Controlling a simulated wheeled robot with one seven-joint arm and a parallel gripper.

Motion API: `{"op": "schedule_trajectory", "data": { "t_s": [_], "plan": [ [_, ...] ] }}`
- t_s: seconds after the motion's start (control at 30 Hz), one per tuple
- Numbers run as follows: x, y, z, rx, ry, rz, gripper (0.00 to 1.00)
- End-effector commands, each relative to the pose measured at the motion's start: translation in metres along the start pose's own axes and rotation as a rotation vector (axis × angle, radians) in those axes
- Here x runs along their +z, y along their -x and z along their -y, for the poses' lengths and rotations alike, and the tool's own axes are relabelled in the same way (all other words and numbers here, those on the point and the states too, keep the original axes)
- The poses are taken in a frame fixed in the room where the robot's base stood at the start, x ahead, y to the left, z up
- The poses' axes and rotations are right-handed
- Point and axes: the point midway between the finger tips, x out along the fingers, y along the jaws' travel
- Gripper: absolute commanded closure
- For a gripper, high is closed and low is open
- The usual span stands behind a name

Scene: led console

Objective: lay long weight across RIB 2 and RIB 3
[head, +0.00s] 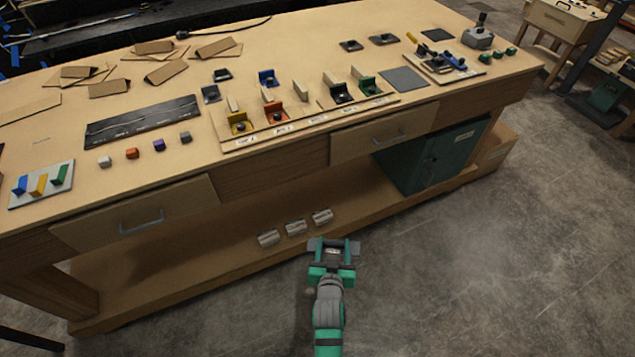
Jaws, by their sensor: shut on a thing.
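My gripper (333,247) is in front of the bench, low and near the lower shelf's front edge. Its jaws are shut on a small pale thing with dark marks, probably the long weight (333,252); its length and ends are hard to make out. The rib board (300,125) lies on the bench top, well above and beyond my gripper. It carries upright wooden pieces with yellow, orange, black and green clamps. Small white labels run along its front edge, too small to read, so I cannot tell which are RIB 2 and RIB 3.
Three grey metal blocks (296,228) stand on the lower shelf (190,265) just left of my gripper. Closed drawers (385,134) and a green cabinet (430,160) are under the bench top. A dark panel (142,121) lies left of the board.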

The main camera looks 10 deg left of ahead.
Motion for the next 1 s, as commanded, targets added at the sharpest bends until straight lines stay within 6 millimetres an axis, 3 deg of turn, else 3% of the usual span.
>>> {"op": "schedule_trajectory", "data": {
  "t_s": [0.03,0.1,0.37,1.0],
  "plan": [
    [0.02,0.003,-0.011,0.023,-0.009,0.003,0.83],
    [0.037,0.004,-0.019,0.043,-0.018,-0.001,0.83],
    [0.092,0.009,-0.047,0.105,-0.045,-0.003,0.83],
    [0.087,0.008,-0.046,0.103,-0.044,-0.004,0.83]
  ]
}}
